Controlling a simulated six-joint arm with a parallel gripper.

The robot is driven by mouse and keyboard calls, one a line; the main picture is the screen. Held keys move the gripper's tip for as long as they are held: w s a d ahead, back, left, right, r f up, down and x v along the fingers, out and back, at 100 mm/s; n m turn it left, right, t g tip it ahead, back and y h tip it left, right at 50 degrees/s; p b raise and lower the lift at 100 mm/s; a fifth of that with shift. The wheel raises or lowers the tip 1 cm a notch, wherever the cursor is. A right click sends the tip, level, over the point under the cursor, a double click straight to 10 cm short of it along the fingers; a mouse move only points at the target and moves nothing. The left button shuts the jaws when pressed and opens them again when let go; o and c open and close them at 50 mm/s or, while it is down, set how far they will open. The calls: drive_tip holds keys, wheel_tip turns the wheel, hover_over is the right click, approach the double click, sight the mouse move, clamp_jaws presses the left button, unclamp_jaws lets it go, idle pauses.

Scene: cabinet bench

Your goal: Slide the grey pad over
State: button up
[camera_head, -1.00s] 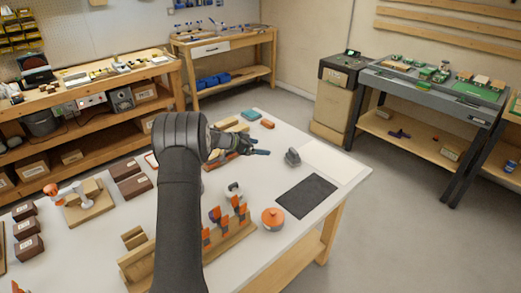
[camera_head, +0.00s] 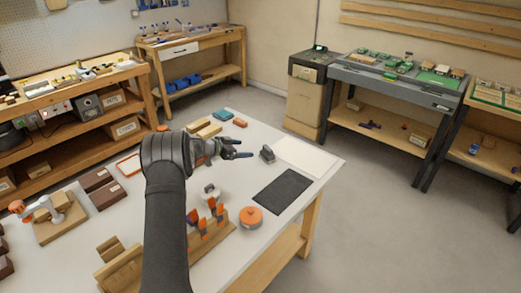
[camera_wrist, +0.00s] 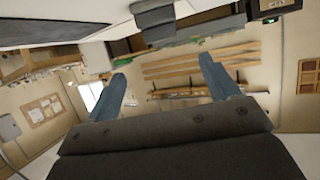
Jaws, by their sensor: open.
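A flat dark grey pad (camera_head: 283,192) lies on the white bench top (camera_head: 312,185) near its right edge. A small grey block with a raised upper part (camera_head: 267,154) stands behind it; I cannot tell which of the two the task means. My gripper (camera_head: 243,149) is open and empty, just left of the grey block and apart from it, above the bench. In the wrist view, the two blue fingers (camera_wrist: 162,68) are spread wide with nothing between them. A grey object, likely the same block (camera_wrist: 155,18), shows at the top of that view.
A white sheet (camera_head: 306,157) lies right of the grey block. An orange round-topped item (camera_head: 250,217) and a wooden rack with orange-handled tools (camera_head: 222,238) stand left of the dark pad. Wooden blocks (camera_head: 205,129) lie behind my gripper.

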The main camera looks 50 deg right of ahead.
sight(265, 149)
drive_tip(key=x, duration=1.4)
drive_tip(key=shift+d, duration=0.1)
drive_tip(key=shift+c, duration=0.2)
drive_tip(key=c, duration=0.9)
drive_tip(key=shift+o, duration=0.2)
drive_tip(key=shift+a, duration=10.05)
drive_tip(key=o, duration=1.1)
drive_tip(key=v, duration=1.7)
drive_tip(key=shift+a, duration=0.25)
